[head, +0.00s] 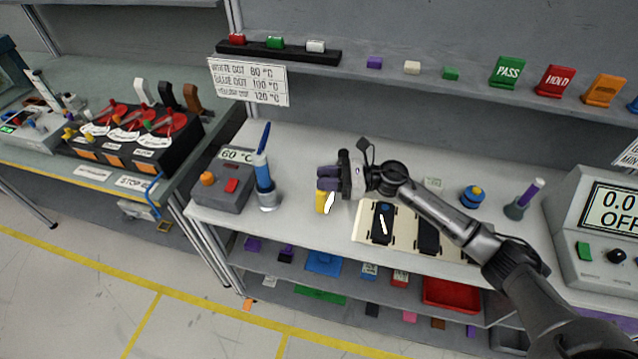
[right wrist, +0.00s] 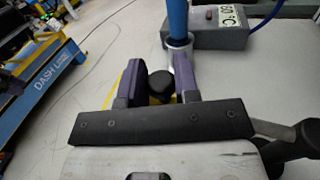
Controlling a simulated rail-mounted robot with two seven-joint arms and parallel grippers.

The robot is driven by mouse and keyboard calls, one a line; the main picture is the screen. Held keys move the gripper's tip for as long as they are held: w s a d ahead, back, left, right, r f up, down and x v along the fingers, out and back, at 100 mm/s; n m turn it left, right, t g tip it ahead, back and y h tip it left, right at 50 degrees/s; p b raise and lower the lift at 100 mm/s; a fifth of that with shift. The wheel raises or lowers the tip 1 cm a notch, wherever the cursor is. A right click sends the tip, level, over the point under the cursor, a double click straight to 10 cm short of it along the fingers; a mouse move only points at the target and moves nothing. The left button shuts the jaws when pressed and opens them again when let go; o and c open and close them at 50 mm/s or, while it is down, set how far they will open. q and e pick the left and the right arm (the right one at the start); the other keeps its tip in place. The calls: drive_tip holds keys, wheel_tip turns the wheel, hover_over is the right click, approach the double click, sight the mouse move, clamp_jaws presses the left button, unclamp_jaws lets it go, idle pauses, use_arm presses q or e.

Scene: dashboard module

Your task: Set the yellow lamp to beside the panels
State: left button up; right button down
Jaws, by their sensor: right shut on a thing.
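My right gripper (head: 328,178) is over the near part of the white bench, with its dark purple fingers shut on the yellow lamp (head: 321,203). The lamp has a yellow body with a white patch and sits just left of the panels. I cannot tell whether its bottom touches the bench. In the right wrist view a round black part (right wrist: 162,84) shows between the fingers, with some yellow by it. The dark panels (head: 383,224) lie on a cream board (head: 365,235); a second panel (head: 428,238) is partly behind my arm. My left gripper is not in view.
A blue tool in a metal holder (head: 267,195) and a grey box marked 60 °C (head: 225,185) stand left of the lamp. A blue knob-like piece (head: 473,195), a purple-handled tool (head: 525,197) and a meter (head: 600,240) stand right. Bench behind the gripper is mostly clear.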

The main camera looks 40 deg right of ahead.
drive_tip(key=shift+s+d+n+g+y+b, duration=0.2)
drive_tip(key=shift+s+n+g+y+b, duration=0.1)
drive_tip(key=shift+n+b, duration=0.15)
drive_tip(key=shift+r, duration=0.15)
drive_tip(key=c, duration=0.9)
unclamp_jaws()
drive_tip(key=b+v, duration=0.1)
drive_tip(key=v, duration=1.3)
